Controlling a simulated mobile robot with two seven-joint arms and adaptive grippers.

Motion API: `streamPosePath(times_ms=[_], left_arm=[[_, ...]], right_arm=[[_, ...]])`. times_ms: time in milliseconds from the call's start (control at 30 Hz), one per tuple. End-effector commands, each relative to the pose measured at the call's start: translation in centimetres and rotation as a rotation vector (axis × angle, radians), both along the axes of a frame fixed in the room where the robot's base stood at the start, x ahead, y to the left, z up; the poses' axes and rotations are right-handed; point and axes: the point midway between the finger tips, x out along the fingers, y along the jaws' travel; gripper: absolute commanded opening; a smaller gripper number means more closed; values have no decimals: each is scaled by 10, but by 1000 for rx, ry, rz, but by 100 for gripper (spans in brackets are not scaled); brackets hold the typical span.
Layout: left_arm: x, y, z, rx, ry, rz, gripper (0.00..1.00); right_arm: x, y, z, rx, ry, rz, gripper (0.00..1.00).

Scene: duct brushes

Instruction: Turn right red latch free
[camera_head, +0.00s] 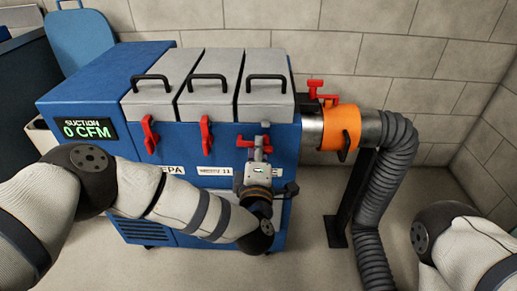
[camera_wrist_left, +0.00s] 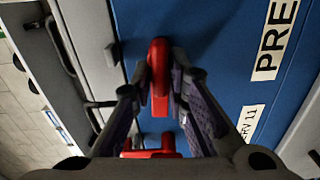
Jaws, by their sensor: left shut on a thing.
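The right red latch (camera_head: 243,142) is on the front of the blue filter cabinet, below the right grey lid. In the head view it lies roughly sideways, while the middle red latch (camera_head: 206,134) and left red latch (camera_head: 149,135) hang roughly upright. My left gripper (camera_head: 259,153) is at the right latch and partly covers it. In the left wrist view the latch (camera_wrist_left: 158,72) sits between the two fingers of the left gripper (camera_wrist_left: 165,88), which are shut on it. My right gripper is out of view; only part of the right arm shows.
The blue cabinet (camera_head: 85,90) has a suction display (camera_head: 86,129) reading 0 CFM. An orange collar (camera_head: 340,127) with red clamps (camera_head: 315,86) joins a grey flexible duct (camera_head: 378,190) at the right. Black handles (camera_head: 267,78) top the lids.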

Motion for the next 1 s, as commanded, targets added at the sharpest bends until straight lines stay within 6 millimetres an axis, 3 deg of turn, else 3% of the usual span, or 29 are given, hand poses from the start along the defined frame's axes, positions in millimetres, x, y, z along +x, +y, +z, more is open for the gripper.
streamPosePath(times_ms=[800,833,867,1000], left_arm=[[-1,-1,-3,-104,3,-4,0],[-1,-1,-3,-103,3,-4,21],[-1,-1,-3,-103,3,-3,28],[-1,-1,-2,-102,2,-2,30]], right_arm=[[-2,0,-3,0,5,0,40],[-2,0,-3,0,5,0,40],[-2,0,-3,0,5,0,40],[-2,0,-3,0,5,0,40]])
